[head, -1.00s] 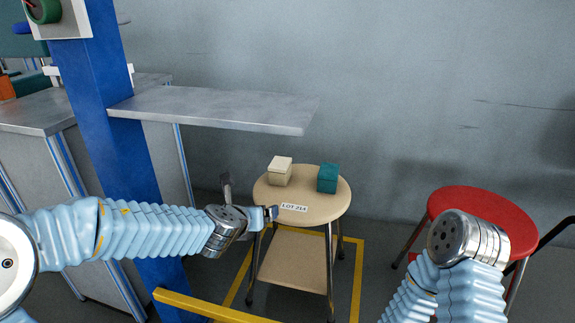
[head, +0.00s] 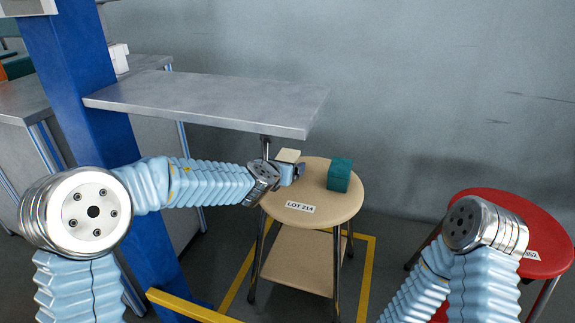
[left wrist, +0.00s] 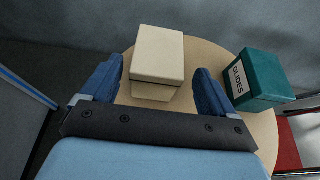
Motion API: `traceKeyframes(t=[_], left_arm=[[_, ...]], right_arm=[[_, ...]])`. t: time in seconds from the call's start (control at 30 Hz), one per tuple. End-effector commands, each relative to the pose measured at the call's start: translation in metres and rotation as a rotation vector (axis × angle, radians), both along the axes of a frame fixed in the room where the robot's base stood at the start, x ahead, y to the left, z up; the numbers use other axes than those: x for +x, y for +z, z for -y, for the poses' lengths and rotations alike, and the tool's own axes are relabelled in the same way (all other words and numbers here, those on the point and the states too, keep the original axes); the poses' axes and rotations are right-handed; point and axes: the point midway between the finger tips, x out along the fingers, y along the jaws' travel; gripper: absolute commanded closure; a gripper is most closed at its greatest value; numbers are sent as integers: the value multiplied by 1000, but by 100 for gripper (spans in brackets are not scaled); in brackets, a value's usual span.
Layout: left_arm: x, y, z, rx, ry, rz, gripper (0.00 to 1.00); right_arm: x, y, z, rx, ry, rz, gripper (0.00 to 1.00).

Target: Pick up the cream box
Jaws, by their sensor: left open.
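The cream box (left wrist: 157,62) stands on the round wooden stool (left wrist: 205,122), between and just beyond my left gripper's two blue fingers in the left wrist view. My left gripper (left wrist: 160,88) is open, with a gap on each side of the box. In the head view the left gripper (head: 284,168) is at the stool's left side and hides most of the cream box (head: 288,155). My right arm is at the lower right of the head view, and its gripper fingers are not visible.
A teal box (head: 340,174), labelled in the left wrist view, stands right of the cream box. A grey shelf (head: 215,100) on a blue post (head: 75,90) overhangs the stool's left side. A red stool (head: 548,240) stands at right.

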Motion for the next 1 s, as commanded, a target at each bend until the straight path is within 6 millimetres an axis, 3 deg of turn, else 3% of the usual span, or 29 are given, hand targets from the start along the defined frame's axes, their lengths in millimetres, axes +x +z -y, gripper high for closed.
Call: traceKeyframes(t=[0.23, 0.53, 0.93, 1.0], left_arm=[[36, -9, 8, 1, -1, -1, 12], [43, -12, 10, 0, 0, 0, 12], [42, -12, 10, 0, 0, 0, 71], [42, -11, 10, 0, 0, 0, 72]], right_arm=[[0, 5, 0, 0, 0, -1, 57], [0, 5, 0, 0, 0, -1, 57], [0, 5, 0, 0, 0, -1, 57], [0, 5, 0, 0, 0, -1, 57]])
